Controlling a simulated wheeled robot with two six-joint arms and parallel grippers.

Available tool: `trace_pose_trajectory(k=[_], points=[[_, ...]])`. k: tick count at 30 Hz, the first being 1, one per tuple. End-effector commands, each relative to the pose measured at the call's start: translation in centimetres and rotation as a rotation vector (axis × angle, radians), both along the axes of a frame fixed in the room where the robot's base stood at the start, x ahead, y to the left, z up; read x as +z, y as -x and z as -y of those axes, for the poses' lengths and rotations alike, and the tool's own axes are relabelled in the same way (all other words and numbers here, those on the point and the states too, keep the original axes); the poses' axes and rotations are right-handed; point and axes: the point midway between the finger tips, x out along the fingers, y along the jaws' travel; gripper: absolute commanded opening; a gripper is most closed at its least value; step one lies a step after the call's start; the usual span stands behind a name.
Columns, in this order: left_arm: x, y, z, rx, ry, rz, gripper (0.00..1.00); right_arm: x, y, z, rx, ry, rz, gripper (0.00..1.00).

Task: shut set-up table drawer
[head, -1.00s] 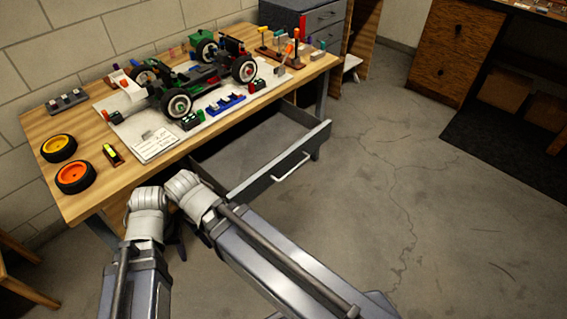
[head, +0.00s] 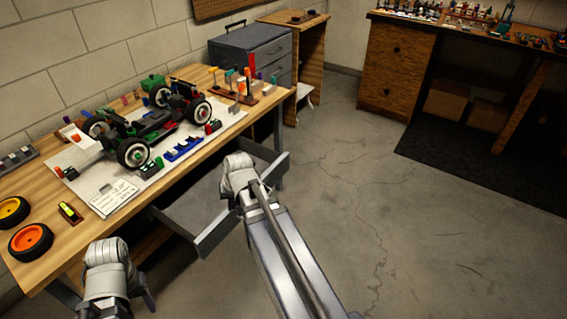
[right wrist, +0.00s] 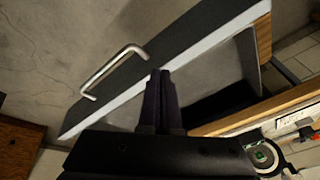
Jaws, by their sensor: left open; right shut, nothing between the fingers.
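The set-up table (head: 40,250) has its grey drawer (head: 217,233) pulled out on its front side. My right arm crosses the drawer front in the head view and hides the handle there. The right wrist view shows the drawer's metal handle (right wrist: 115,68) on the front panel. My right gripper (right wrist: 161,74) is shut and empty, its dark fingertips overlapping the drawer front's top edge in that view; contact cannot be told. My left gripper (head: 147,292) is open, low near the table's front edge, mostly hidden by its own wrist.
On the table are an RC car (head: 135,140), a white sheet, loose wheels (head: 30,242) and small parts. A grey drawer cabinet (head: 250,50) stands at the table's far end. A wooden workbench (head: 398,70) is at the back right. The floor to the right is clear.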

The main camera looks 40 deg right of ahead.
Motion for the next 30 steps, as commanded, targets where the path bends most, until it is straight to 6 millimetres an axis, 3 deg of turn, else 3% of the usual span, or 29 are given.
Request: trace_pose_trajectory(k=[1, 6, 9, 12, 15, 18, 25, 30], points=[[0.4, 0.0, 0.0, 0.000, 0.000, 0.000, 0.57, 0.6, -0.4, 3.3, -0.087, -0.013, 0.036, 0.00], [0.9, 0.0, 0.0, 0.000, 0.000, 0.000, 0.57, 2.4, -0.4, 13.5, -0.354, -0.047, 0.174, 0.00], [1.1, 0.0, 0.0, 0.000, 0.000, 0.000, 0.57, 3.3, 0.5, 18.5, -0.482, -0.059, 0.241, 0.00], [1.3, 0.0, 0.0, 0.000, 0.000, 0.000, 0.57, 4.0, 1.4, 22.2, -0.576, -0.064, 0.294, 0.00], [1.4, 0.0, 0.0, 0.000, 0.000, 0.000, 0.57, 4.5, 2.2, 24.6, -0.635, -0.066, 0.328, 0.00], [1.4, 0.0, 0.0, 0.000, 0.000, 0.000, 0.57, 4.7, 2.6, 25.6, -0.663, -0.067, 0.344, 0.00], [0.9, 0.0, 0.0, 0.000, 0.000, 0.000, 0.57, 4.2, 2.4, 25.9, -0.668, -0.068, 0.348, 0.00], [-1.1, 0.0, 0.0, 0.000, 0.000, 0.000, 0.57, 2.2, 1.2, 26.4, -0.665, -0.068, 0.347, 0.00]])
